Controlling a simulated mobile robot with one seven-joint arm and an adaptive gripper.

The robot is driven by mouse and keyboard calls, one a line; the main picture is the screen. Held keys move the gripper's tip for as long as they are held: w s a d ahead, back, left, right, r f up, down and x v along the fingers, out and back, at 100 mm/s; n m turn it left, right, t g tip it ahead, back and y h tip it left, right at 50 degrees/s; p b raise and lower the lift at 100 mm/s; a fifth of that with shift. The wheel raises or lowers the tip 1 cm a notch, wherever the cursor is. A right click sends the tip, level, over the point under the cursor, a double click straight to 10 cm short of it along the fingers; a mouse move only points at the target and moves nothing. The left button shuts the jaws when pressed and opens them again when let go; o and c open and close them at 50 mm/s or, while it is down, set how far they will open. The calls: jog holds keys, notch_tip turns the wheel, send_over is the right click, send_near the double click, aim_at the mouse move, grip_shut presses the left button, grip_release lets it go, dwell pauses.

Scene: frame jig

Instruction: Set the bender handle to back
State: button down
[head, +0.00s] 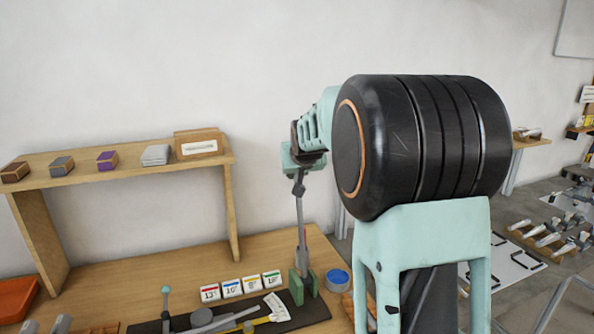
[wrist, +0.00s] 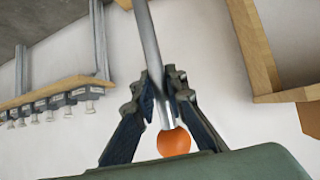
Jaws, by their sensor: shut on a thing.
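The bender handle appears to be the grey rod (head: 301,222) rising nearly upright from a green bracket (head: 313,284) on the bench. My gripper (head: 298,186) is at its upper end, above the bench. In the wrist view my gripper (wrist: 165,95) has its fingers closed on both sides of the grey rod (wrist: 150,42), just beside its orange ball knob (wrist: 174,142). The knob is hidden in the head view. A dark bender base with a pale scale plate (head: 279,306) lies left of the bracket, cut off by the picture's lower edge.
A lever with a teal ball (head: 165,289) stands at the left. Several small number cards (head: 233,288) stand behind the base. A blue round tub (head: 338,279) sits right of the bracket. A wooden shelf (head: 132,170) with small boxes stands at the back left, with clear bench beneath.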

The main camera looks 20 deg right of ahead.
jog(key=shift+w+r, duration=0.2)
jog(key=shift+r, duration=0.05)
jog(key=c, duration=2.4)
grip_release()
jog(key=o, duration=0.5)
jog(key=shift+w+f, duration=0.25)
jog(key=shift+f, duration=0.05)
jog(key=shift+c, duration=0.2)
jog(key=shift+s, duration=0.15)
jog(key=shift+s+r, duration=0.1)
jog(key=shift+s+a+r, duration=0.1)
jog(key=shift+s+r, duration=0.05)
jog(key=shift+s, duration=0.05)
jog(key=v, duration=1.1)
jog(key=shift+s+r, duration=0.1)
jog(key=shift+r, duration=0.05)
